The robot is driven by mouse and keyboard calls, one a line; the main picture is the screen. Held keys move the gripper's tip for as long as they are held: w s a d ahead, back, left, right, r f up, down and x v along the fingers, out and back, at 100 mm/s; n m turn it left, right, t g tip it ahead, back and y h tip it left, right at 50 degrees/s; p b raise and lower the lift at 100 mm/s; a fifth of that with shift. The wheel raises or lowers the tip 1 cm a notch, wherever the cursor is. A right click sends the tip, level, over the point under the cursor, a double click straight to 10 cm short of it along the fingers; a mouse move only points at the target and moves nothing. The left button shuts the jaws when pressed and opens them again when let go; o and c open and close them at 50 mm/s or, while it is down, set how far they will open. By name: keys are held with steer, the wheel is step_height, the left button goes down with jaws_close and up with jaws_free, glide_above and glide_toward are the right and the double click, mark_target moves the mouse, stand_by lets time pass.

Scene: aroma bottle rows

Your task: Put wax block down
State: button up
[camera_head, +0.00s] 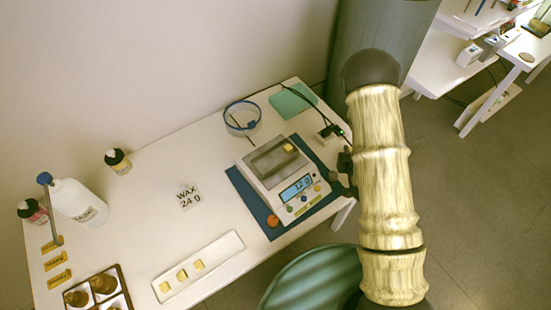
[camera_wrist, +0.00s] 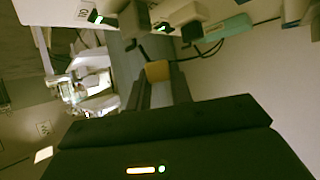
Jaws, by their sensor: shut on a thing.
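My gripper (camera_wrist: 158,80) is shut on a yellow wax block (camera_wrist: 157,70), which sits between its fingertips in the wrist view. In the head view my arm stands right of the table and hides most of the gripper; I cannot make out the held block there. A digital scale (camera_head: 296,186) on a blue mat (camera_head: 248,197) carries another wax block (camera_head: 289,148) on its pan. Its display seems to read 12.0. A white tray (camera_head: 224,250) at the table's front holds 3 small wax pieces (camera_head: 182,275).
A blue-rimmed round dish (camera_head: 242,117) and a green pad (camera_head: 293,101) lie behind the scale. A white bottle (camera_head: 80,203), small dark bottles (camera_head: 118,161) and a compartment box (camera_head: 103,273) stand at left. The table (camera_head: 160,225) is clear around the card.

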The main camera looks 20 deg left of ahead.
steer(key=s+a+r+n+g+y, duration=0.1)
steer(key=a+r+n+y, duration=0.15)
steer(key=a, duration=0.45)
steer(key=s+a+r+n+g+y, duration=0.1)
steer(key=a+r+n+y, duration=0.15)
steer(key=a, duration=0.35)
step_height(320, 180, up, 4)
steer(key=n+g+y+p, duration=0.1)
steer(key=n+g+y, duration=0.1)
steer(key=n+g, duration=0.15)
glide_above(273, 150)
steer(key=s+d, duration=0.2)
steer(key=d, duration=0.1)
steer(key=shift+s+d+t, duration=0.1)
steer(key=shift+s+t, duration=0.05)
steer(key=shift+t, duration=0.2)
steer(key=shift+y, duration=0.3)
steer(key=shift+f+p, duration=0.55)
steer(key=shift+f, duration=2.3)
steer(key=shift+f+p, duration=0.35)
steer(key=shift+f, duration=1.85)
